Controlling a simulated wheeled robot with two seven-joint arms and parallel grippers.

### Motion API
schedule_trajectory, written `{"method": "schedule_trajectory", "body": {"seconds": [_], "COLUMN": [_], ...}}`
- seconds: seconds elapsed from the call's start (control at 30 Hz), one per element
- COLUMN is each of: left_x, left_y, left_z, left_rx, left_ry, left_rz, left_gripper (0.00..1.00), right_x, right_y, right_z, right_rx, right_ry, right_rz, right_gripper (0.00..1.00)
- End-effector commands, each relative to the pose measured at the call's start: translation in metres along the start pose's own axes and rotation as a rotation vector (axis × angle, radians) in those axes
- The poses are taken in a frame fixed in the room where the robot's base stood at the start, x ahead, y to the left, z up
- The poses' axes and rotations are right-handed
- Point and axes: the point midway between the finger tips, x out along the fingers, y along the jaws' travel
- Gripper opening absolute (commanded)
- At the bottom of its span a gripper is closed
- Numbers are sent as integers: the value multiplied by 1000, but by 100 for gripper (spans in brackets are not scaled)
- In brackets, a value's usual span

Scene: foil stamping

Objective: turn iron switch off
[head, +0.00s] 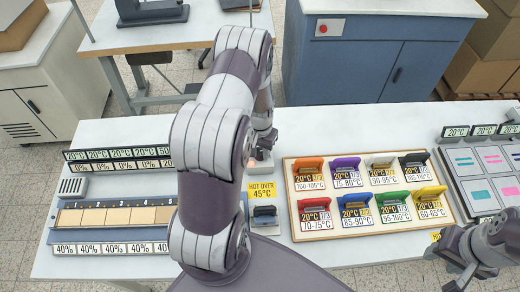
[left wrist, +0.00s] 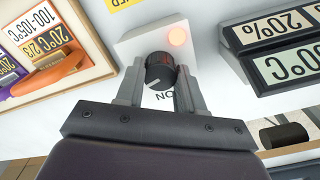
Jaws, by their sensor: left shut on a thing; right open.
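The iron switch is a black rotary knob (left wrist: 160,72) on a white box (left wrist: 135,43) in the left wrist view. A lamp (left wrist: 177,37) on the box glows orange, and the letters ON are printed beside the knob. My left gripper (left wrist: 155,90) is shut on the knob, one finger on each side. In the head view my left gripper (head: 263,140) is at the back of the table, and my arm hides most of the switch. My right gripper (head: 468,272) is open and empty at the lower right.
A wooden tray (head: 291,200) holds several coloured irons with temperature displays, right of my left arm. A yellow HOT OVER 45°C sign (head: 262,191) stands before the switch area. A numbered strip rack (head: 110,232) is at left, and a swatch tray (head: 462,188) at right.

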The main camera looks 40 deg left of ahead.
Motion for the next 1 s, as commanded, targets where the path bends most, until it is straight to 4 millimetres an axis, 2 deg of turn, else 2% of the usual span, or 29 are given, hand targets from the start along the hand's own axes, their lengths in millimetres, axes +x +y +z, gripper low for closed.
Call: {"method": "schedule_trajectory", "body": {"seconds": [1.0], "left_x": [-2], "left_y": [-1], "left_z": [-2], "left_rx": [-953], "left_ry": [6], "left_rz": [1], "left_gripper": [7], "right_x": [16], "right_y": [0], "right_z": [2], "right_rx": [0], "right_ry": [0], "right_rz": [0], "right_gripper": [43]}}
